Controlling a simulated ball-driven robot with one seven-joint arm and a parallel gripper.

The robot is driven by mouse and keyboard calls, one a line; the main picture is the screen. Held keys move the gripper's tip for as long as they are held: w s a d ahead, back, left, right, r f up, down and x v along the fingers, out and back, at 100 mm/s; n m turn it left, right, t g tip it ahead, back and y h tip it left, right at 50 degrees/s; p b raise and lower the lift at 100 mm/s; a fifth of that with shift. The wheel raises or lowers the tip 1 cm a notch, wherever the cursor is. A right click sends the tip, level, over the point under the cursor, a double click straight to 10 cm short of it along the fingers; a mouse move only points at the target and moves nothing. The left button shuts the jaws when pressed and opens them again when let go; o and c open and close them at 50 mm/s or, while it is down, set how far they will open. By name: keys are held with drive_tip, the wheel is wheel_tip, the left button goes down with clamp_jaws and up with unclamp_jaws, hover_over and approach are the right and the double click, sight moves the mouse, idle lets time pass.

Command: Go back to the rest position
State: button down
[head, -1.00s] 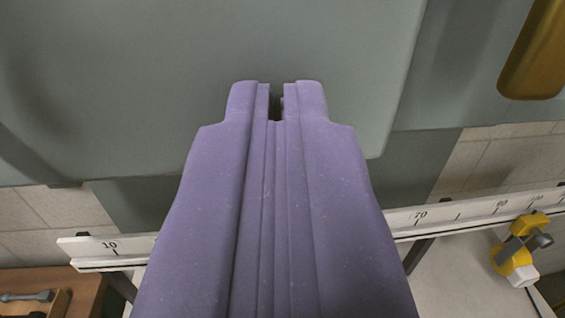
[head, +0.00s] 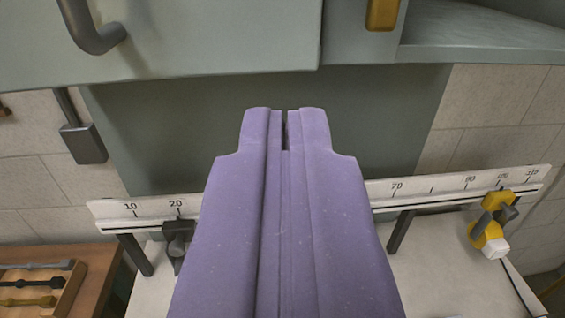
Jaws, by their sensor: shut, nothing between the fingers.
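My purple gripper (head: 285,112) fills the lower middle of the head view and points at the grey-green wall panel (head: 350,130). Its two fingers are closed together with only a thin dark slit at the tips. It holds nothing and appears clear of other objects. No lamp part can be made out for certain. The gripper hides the middle of the scale and of the bench behind it.
A grey-green cabinet (head: 190,50) with a dark handle (head: 95,38) hangs above. A white numbered scale (head: 455,184) carries a yellow clamp (head: 489,237) and a dark clamp (head: 178,240). A pale bench (head: 440,275) and a wooden tool tray (head: 40,290) lie below.

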drive_tip(key=shift+s+a, duration=0.1)
drive_tip(key=shift+s, duration=0.45)
drive_tip(key=w+a+r+m+h+b, duration=0.15)
drive_tip(key=w+a+h+b, duration=0.35)
drive_tip(key=a+b, duration=1.15)
drive_tip(key=s+a+f+n+g+y+b, duration=0.1)
drive_tip(key=s+a+y+b, duration=0.4)
drive_tip(key=s+a+b, duration=0.5)
drive_tip(key=a+n+g+b, duration=0.1)
drive_tip(key=a+b, duration=0.2)
drive_tip(key=b, duration=0.2)
drive_tip(key=shift+g+y, duration=0.3)
drive_tip(key=shift+w+f, duration=0.1)
drive_tip(key=shift+f, duration=0.05)
